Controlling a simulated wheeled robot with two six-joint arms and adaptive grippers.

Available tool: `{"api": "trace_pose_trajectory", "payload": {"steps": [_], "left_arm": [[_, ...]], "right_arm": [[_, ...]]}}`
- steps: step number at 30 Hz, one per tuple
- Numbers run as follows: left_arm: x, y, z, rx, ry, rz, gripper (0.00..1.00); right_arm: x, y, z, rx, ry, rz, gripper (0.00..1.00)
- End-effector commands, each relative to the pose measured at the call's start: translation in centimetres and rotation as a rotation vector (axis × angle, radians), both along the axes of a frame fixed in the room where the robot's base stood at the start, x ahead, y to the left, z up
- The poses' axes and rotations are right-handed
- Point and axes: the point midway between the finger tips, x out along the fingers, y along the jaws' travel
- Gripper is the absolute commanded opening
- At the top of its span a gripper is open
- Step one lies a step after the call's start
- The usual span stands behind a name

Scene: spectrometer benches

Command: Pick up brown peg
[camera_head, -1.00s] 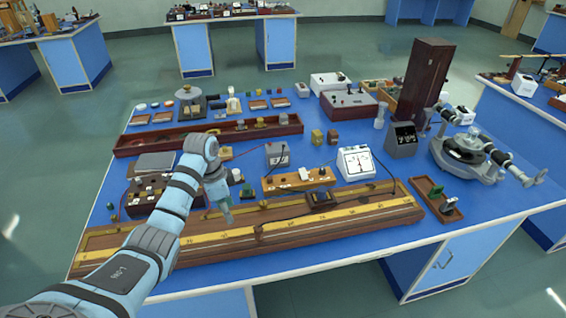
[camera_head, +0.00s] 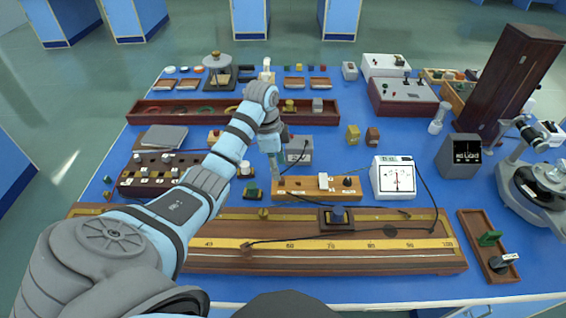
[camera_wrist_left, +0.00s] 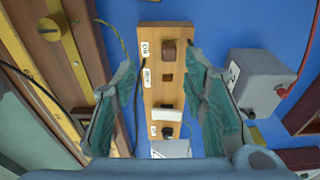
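A tan wooden block (camera_head: 310,194) lies just behind the long scaled bench; it also shows upright in the left wrist view (camera_wrist_left: 153,100). On its top a squarish brown peg (camera_wrist_left: 168,50) stands near one end, with a smaller dark brown square (camera_wrist_left: 167,77) beside it; I cannot tell if that is a peg or a hole. A white switch (camera_wrist_left: 168,114) and a black knob (camera_wrist_left: 167,131) follow. My right gripper is not visible.
The scaled bench (camera_head: 350,262) runs along the front. A grey box (camera_head: 299,150) stands behind the block, a white meter (camera_head: 394,177) to its right, and a dark switch box (camera_head: 150,178) to its left. Black cables cross near the block.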

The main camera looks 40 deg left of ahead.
Motion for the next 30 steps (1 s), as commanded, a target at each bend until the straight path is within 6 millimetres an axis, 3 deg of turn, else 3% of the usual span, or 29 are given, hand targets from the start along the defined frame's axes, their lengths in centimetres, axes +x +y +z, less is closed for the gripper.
{"api": "trace_pose_trajectory", "payload": {"steps": [5,10,15,18,26,30], "left_arm": [[1.0,-0.2,-2.4,-0.003,0.008,0.002,0.40],[1.7,-0.1,-5.8,-0.003,0.009,0.003,0.40],[1.8,-0.2,-6.6,-0.001,0.007,0.002,0.40],[1.7,-0.2,-6.6,-0.001,0.008,0.003,0.40],[1.7,-0.2,-6.5,-0.001,0.008,0.003,0.01],[1.7,-0.2,-6.5,-0.001,0.008,0.003,0.00]], "right_arm": [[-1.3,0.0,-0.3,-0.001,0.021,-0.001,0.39],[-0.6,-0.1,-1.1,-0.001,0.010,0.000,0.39],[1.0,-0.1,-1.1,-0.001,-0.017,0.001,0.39],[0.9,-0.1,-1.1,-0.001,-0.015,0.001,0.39],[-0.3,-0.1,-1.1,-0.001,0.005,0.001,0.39],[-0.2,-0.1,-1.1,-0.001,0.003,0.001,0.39]]}}
